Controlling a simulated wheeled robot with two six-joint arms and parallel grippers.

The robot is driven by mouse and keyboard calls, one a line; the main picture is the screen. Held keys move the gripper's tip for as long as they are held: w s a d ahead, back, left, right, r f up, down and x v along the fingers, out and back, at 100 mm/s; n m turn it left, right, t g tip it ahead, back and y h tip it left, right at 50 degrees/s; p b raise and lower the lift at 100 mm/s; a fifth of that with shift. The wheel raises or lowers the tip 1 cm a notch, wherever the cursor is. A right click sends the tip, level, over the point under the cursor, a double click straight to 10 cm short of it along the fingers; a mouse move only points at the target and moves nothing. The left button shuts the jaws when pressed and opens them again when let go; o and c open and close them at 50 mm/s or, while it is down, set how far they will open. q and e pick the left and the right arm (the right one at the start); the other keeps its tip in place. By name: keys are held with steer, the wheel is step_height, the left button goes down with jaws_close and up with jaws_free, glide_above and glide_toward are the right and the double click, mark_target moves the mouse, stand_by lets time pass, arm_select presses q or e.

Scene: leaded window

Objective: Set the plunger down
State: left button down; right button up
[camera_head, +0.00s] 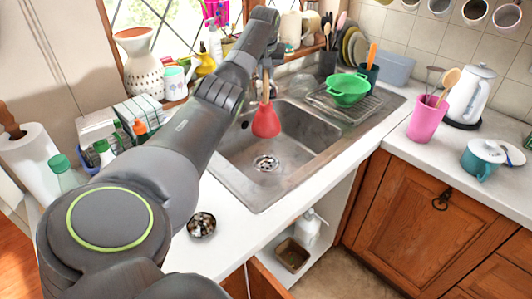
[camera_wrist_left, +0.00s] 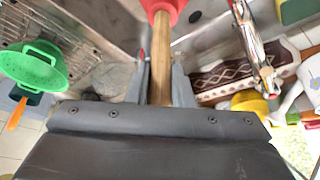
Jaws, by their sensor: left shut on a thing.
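The plunger has a red rubber cup (camera_head: 266,121) and a wooden handle, and it hangs cup down over the left part of the metal sink (camera_head: 250,190). I cannot tell whether the cup touches the sink. My left gripper (camera_head: 266,73) is shut on the handle, above the cup. In the left wrist view the handle (camera_wrist_left: 161,62) runs between the two fingers, with the red cup (camera_wrist_left: 163,6) at the top edge, partly cut off. My left arm hides part of the counter and the sink's left side. My right gripper is in neither view.
A green colander (camera_head: 347,91) sits on a rack at the sink's right. A pink utensil cup (camera_head: 427,119) and white kettle (camera_head: 472,95) stand on the right counter. Bottles, boxes and a vase (camera_head: 140,65) crowd the left.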

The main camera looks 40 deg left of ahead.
arm_select(q)
steer(key=b, duration=0.3)
glide_above(266, 111)
steer(key=w+a, duration=0.1)
step_height(266, 111, down, 5)
steer(key=shift+w+a+f, duration=0.1)
steer(key=shift+w, duration=0.05)
step_height(266, 111, down, 6)
steer(key=shift+r+p, duration=0.15)
steer(key=shift+p, duration=0.7)
step_height(266, 111, down, 4)
steer(key=shift+f+p, duration=0.25)
steer(key=shift+p, duration=0.05)
steer(key=shift+f, duration=0.15)
steer(key=shift+f, duration=0.4)
steer(key=c, duration=1.7)
jaws_free()
steer(key=o, duration=0.4)
